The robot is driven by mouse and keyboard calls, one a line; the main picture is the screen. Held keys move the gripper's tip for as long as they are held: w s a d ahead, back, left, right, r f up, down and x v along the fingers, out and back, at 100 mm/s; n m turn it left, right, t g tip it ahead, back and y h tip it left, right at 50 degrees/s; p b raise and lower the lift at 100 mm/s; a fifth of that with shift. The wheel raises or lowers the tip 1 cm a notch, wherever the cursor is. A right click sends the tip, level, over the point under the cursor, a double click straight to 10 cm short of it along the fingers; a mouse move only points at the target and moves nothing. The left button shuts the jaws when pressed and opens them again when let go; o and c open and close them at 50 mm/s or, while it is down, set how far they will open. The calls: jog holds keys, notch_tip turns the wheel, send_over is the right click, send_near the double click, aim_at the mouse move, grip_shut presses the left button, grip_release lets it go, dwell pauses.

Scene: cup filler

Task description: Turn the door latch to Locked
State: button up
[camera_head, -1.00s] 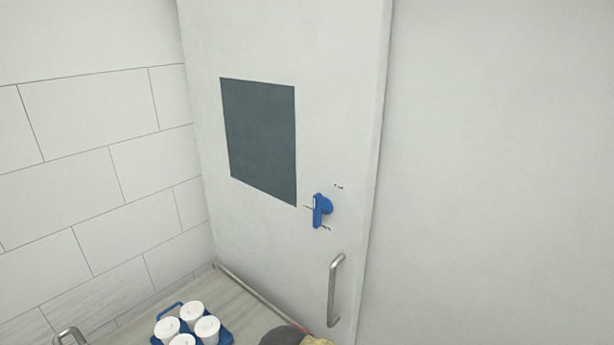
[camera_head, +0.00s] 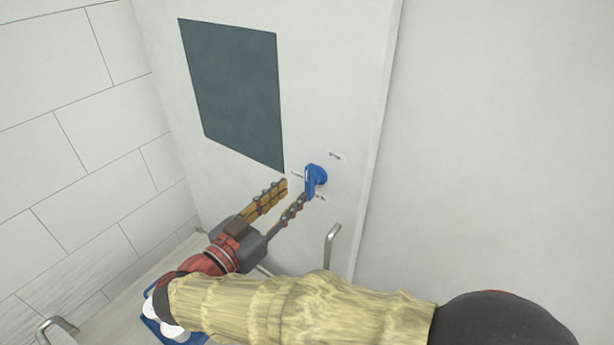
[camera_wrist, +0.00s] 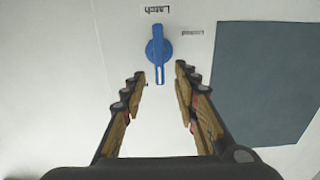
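The blue door latch (camera_head: 315,180) is on the white door (camera_head: 345,110), right of and below the dark window panel. Its handle points downward in the head view. Whether a finger touches the latch cannot be told.
A dark window panel (camera_head: 235,90) is on the door. A metal door handle (camera_head: 332,245) stands out below the latch. A blue tray (camera_head: 152,328) with white cups (camera_head: 168,328) is at the lower left, partly hidden by my arm. A tiled wall stands left.

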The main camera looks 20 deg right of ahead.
aim_at(306, 181)
jog(key=p+x, duration=0.1)
jog(key=x, duration=0.6)
jog(key=shift+w+d, duration=0.15)
jog(key=shift+d, duration=0.15)
jog(key=c, duration=0.3)
jog(key=c, duration=0.4)
grip_shut()
